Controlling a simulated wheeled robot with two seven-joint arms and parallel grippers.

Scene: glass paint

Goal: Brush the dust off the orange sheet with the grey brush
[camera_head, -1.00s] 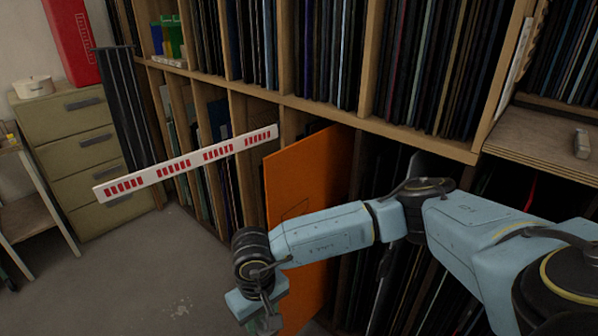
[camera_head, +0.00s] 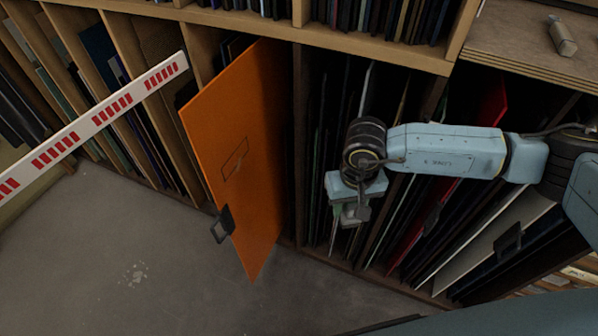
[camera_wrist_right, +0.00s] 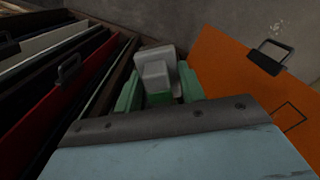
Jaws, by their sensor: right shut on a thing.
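The orange sheet (camera_head: 235,130) stands upright, sticking out of a rack slot. It has a black clip-like handle (camera_head: 221,224) on its front edge and a dark rectangular outline on its face. I cannot make out dust on it. My right gripper (camera_head: 350,214) is to the right of the sheet, apart from it, in front of the rack. In the right wrist view, its green fingers are shut on a grey block-like thing, apparently the grey brush (camera_wrist_right: 154,72); its bristles are not clear. The sheet (camera_wrist_right: 235,75) is at the right there. My left gripper is not in view.
A wooden rack (camera_head: 385,52) holds several dark, red and white sheets close behind and right of my gripper. A white bar with red marks (camera_head: 100,115) crosses the left. A small grey block (camera_head: 562,36) lies on the shelf top. The floor (camera_head: 110,250) at lower left is clear.

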